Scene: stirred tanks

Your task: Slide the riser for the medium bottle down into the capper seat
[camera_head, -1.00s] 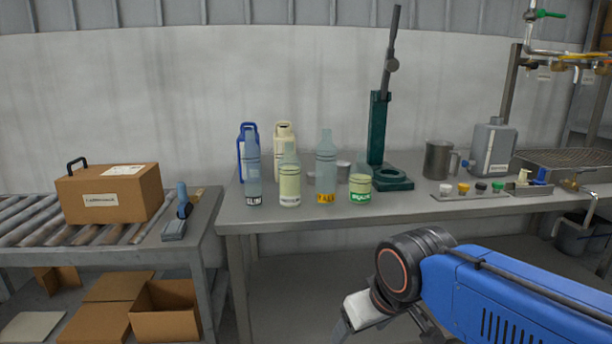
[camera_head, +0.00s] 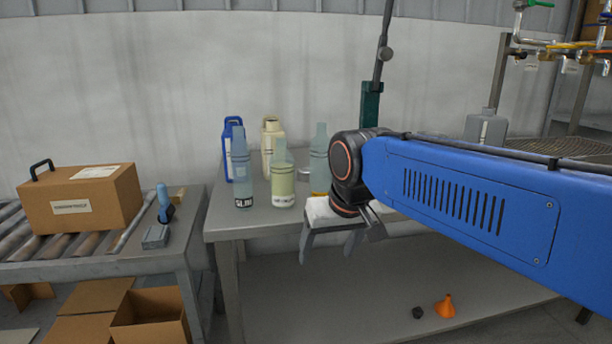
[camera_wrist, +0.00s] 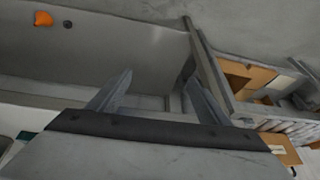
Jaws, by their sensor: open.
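The green capper press shows its column (camera_head: 371,103) and long grey lever (camera_head: 382,50) at the back of the bench in the head view. Its base and seat are hidden behind my arm. I cannot pick out the riser for certain; a small grey piece (camera_head: 303,175) partly shows behind the bottles. My gripper (camera_head: 335,248) hangs in front of the bench's front edge, fingers apart and empty. In the wrist view its two fingers (camera_wrist: 158,85) also stand apart with nothing between them.
A blue-tinted bottle (camera_head: 241,178), a pale yellow bottle (camera_head: 282,182) and a clear bottle (camera_head: 318,160) stand on the bench (camera_head: 224,217). A cardboard box (camera_head: 85,200) sits on rollers at left. An orange funnel (camera_head: 445,306) lies on the lower shelf.

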